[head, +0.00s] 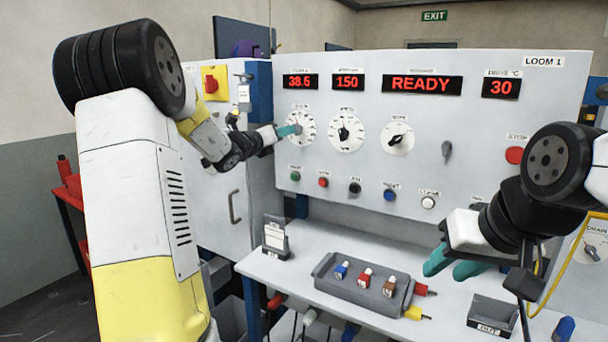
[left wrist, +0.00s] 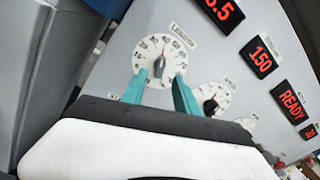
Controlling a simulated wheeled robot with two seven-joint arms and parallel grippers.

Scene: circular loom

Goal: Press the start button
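The control panel of LOOM 1 (head: 480,150) faces me, with a row of small push buttons under its dials. The leftmost is a green button (head: 295,176), likely the start button; its label is too small to read. My left gripper (head: 292,130) is at the leftmost dial (head: 307,128), above the green button. In the left wrist view its teal fingers (left wrist: 159,92) are spread on either side of that dial's knob (left wrist: 159,67), apart from it as far as I can see. My right gripper (head: 452,267) hangs over the shelf at the right, fingers apart and empty.
A red button (head: 323,182) sits just right of the green one, then black, blue and white buttons. The displays read 38.5, 150, READY (head: 422,84) and 30. A grey tray (head: 325,270) with colored plugs and a small bin (head: 492,316) are on the shelf.

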